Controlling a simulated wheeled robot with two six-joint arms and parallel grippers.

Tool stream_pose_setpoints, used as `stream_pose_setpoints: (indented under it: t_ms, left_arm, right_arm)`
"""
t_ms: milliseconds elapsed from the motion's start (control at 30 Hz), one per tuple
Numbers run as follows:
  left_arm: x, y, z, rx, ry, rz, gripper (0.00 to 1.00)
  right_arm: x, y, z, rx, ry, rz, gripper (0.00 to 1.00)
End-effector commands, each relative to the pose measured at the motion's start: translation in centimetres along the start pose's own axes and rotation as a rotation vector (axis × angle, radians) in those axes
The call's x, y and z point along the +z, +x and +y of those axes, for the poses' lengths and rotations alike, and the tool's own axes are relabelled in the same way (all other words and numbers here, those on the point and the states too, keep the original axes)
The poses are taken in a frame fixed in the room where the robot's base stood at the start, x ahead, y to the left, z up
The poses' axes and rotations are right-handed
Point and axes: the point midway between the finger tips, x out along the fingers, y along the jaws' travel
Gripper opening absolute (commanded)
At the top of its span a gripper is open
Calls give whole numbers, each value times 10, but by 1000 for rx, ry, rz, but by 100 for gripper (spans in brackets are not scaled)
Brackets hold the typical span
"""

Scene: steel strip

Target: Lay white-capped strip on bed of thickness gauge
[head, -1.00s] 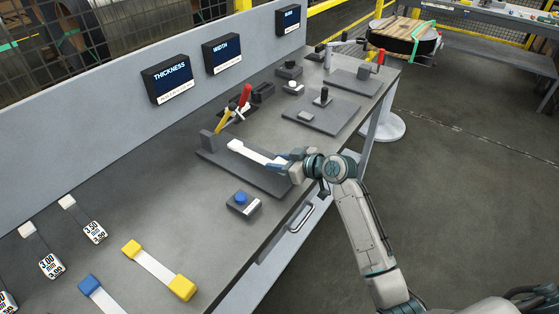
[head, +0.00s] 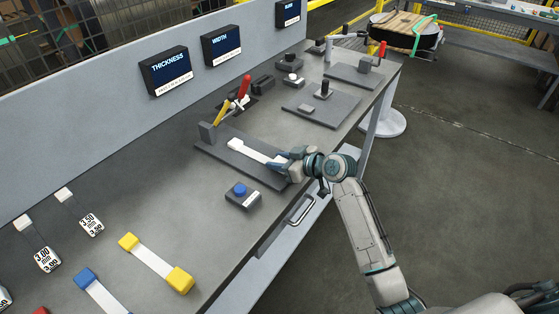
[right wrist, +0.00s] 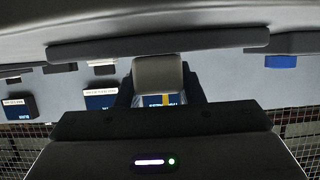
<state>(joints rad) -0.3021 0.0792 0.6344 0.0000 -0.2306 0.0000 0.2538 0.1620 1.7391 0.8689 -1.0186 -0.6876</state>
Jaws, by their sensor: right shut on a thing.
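The white-capped strip (head: 257,152) lies along the dark bed of the thickness gauge (head: 218,154), its far white cap near the gauge's upright post (head: 207,131). Whether it rests flat on the bed or is just above it, I cannot tell. My right gripper (head: 284,162) is shut on the strip's near end, over the bed's near end. In the right wrist view, a pale cap (right wrist: 158,75) sits between the fingers, close to the dark bed edge (right wrist: 160,45). My left gripper is not in view.
A blue button box (head: 242,195) stands just in front of the gauge. Red and yellow handles (head: 243,88) rise behind it. A yellow-capped strip (head: 157,262) and a blue-capped strip (head: 98,290) lie at lower left. Another fixture (head: 321,107) stands beyond the gauge.

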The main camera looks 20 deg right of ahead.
Motion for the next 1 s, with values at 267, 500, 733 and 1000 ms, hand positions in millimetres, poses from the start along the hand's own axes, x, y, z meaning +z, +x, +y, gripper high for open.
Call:
stream_pose_setpoints:
  t_ms: [267,500,733,1000]
  left_arm:
    - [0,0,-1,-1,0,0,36]
    - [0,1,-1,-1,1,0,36]
    - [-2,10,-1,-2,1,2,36]
    - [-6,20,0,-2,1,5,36]
  right_arm:
    - [0,0,0,0,0,1,60]
    - [1,-1,0,0,0,-1,60]
    - [4,-34,1,2,-5,-3,60]
    - [3,-83,0,1,-6,-2,60]
